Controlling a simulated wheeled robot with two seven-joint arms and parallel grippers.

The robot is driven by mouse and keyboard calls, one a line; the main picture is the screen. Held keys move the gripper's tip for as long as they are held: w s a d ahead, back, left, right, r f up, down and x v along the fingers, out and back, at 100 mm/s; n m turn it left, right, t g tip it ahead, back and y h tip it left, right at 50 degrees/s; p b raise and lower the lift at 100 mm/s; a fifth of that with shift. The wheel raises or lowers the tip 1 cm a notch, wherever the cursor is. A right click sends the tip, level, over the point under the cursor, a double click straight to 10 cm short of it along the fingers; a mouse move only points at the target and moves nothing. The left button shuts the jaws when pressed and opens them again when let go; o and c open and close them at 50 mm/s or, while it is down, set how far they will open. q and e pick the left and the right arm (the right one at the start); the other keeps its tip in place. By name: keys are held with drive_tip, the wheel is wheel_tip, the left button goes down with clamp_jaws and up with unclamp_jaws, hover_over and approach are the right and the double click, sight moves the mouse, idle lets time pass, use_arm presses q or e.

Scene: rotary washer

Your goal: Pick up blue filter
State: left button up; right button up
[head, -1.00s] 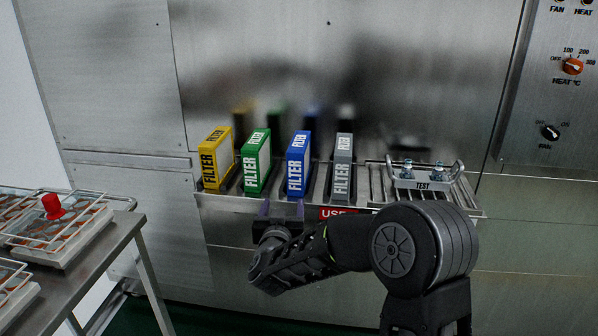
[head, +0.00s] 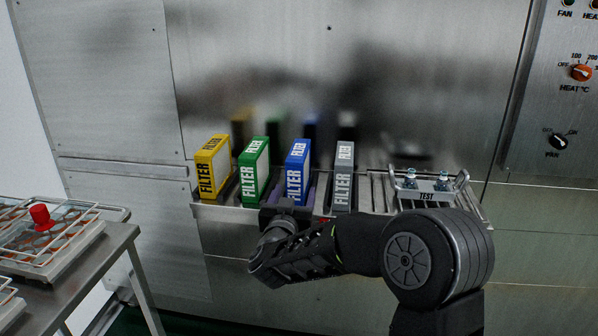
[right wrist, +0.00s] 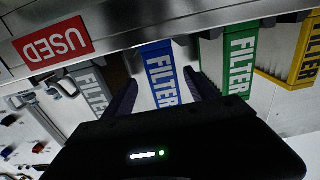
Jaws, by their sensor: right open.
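The blue filter (head: 297,172) stands upright in the slotted rack, between the green filter (head: 253,170) and the grey filter (head: 342,177). In the right wrist view the blue filter (right wrist: 162,75) shows between the two fingers of my right gripper (right wrist: 163,90). The jaws are open, one finger on each side of it; whether they touch it I cannot tell. In the head view my right gripper (head: 287,207) is at the lower front of the blue filter, with its fingers partly hidden. My left gripper is not in view.
A yellow filter (head: 212,167) stands at the rack's left end. A metal TEST holder (head: 428,190) sits at the right. The steel wall is close behind. A metal table (head: 112,247) with wire-framed trays and a red knob (head: 40,214) is at the left.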

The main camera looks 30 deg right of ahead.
drive_tip(key=shift+x, duration=1.4)
drive_tip(key=shift+f+x, duration=0.1)
drive_tip(key=shift+x, duration=1.2)
drive_tip(key=shift+f+x, duration=0.15)
drive_tip(key=shift+x, duration=1.15)
drive_tip(key=shift+w+a, duration=0.1)
drive_tip(key=shift+a, duration=0.05)
clamp_jaws()
